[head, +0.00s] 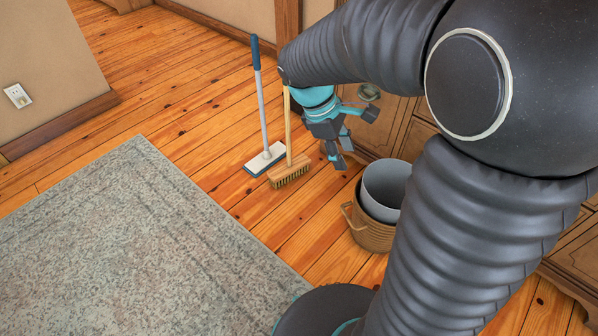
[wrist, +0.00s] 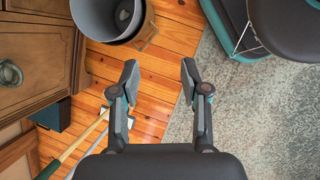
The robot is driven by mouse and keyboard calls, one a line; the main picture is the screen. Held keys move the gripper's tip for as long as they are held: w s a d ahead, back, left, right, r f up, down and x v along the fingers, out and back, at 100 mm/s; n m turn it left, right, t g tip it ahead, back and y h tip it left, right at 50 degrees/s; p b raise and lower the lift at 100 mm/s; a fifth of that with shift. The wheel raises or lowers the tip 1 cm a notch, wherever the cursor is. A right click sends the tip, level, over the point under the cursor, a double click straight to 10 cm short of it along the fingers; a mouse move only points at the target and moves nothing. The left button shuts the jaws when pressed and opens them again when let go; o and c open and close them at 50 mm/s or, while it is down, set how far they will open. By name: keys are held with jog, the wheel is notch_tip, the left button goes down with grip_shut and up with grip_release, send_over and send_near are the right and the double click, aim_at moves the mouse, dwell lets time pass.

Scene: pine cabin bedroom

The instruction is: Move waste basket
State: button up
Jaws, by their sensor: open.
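A grey waste basket (head: 384,182) stands nested in a tan woven basket (head: 367,232) on the plank floor, beside the wooden cabinet. My arm hides part of the right side of both. The grey waste basket also shows at the top left of the wrist view (wrist: 92,18), cut by the frame edge, with a small dark round thing inside it. My gripper (head: 356,138) is above and behind the baskets in the head view, apart from them. In the wrist view my gripper (wrist: 159,80) is open, with empty floor and rug edge between its fingers.
A blue-handled mop (head: 264,130) and a wooden broom (head: 289,170) stand upright left of my gripper. The cabinet (wrist: 38,65) closes off the baskets' far side. A grey rug (head: 130,240) and bare floor lie clear to the left.

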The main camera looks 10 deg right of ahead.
jog(key=w+a+f+n+g+h+b, duration=0.1)
jog(key=w+f+n+h, duration=0.2)
jog(key=w+f+n, duration=0.45)
jog(key=w+a+f+n+g+h+b, duration=0.1)
jog(key=w+f+n+h, duration=0.25)
jog(key=f, duration=0.75)
jog(key=n+t+h+b, duration=0.1)
jog(key=n+t+h, duration=0.2)
jog(key=n+h, duration=0.55)
send_near(345, 204)
jog(key=a+r+n+y, duration=0.1)
jog(key=a+n+y, duration=0.1)
jog(key=a+n, duration=0.15)
jog(key=shift+w+a+r+m, duration=0.1)
jog(key=shift+w+r+m, duration=0.05)
jog(key=shift+w+m, duration=0.15)
jog(key=d, duration=1.3)
jog(key=shift+s+d+f+p, duration=0.15)
jog(key=shift+d+f+p, duration=0.15)
jog(key=shift+d, duration=0.1)
grip_shut()
